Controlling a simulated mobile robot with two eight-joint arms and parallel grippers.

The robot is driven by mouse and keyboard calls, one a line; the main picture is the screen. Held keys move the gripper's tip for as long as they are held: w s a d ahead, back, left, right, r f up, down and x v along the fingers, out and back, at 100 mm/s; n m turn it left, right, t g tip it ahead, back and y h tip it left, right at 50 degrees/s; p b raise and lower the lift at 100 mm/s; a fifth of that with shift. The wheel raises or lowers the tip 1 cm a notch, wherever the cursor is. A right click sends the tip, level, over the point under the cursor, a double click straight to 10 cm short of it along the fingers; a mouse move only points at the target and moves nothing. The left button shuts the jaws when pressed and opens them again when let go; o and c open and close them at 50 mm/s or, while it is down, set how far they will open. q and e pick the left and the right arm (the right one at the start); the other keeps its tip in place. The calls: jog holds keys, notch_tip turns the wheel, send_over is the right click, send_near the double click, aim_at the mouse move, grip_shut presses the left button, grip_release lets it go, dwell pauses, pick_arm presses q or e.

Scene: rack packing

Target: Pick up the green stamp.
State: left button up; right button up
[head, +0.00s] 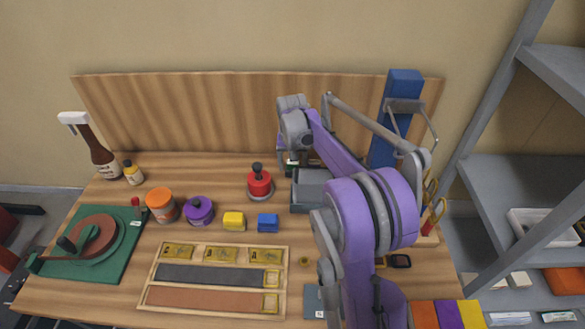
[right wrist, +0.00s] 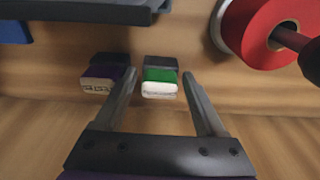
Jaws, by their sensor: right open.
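The green stamp (right wrist: 159,78), dark on top with a green band and a pale end, shows in the right wrist view. It stands between the two fingers of my right gripper (right wrist: 159,84), which is open; I cannot tell whether either finger touches it. In the head view a small green part of the stamp (head: 291,163) shows below my right wrist, and the rest is hidden. A purple stamp (right wrist: 100,80) stands just left of the left finger. My left gripper is not in view.
A red spool (right wrist: 262,30) is close by at the upper right of the wrist view. A grey box (head: 311,192) stands in front of the stamps in the head view. A wooden backboard (head: 190,110) rises behind. A blue upright block (head: 402,90) stands at right.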

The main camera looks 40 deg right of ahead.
jog(key=shift+w+f, duration=0.1)
jog(key=shift+f, duration=0.6)
jog(key=c, duration=1.1)
jog(key=shift+r, duration=0.1)
jog(key=shift+c, duration=0.2)
notch_tip(320, 180, up, 10)
jog(key=shift+f, duration=0.1)
jog(key=o, duration=0.7)
jog(key=c, duration=0.4)
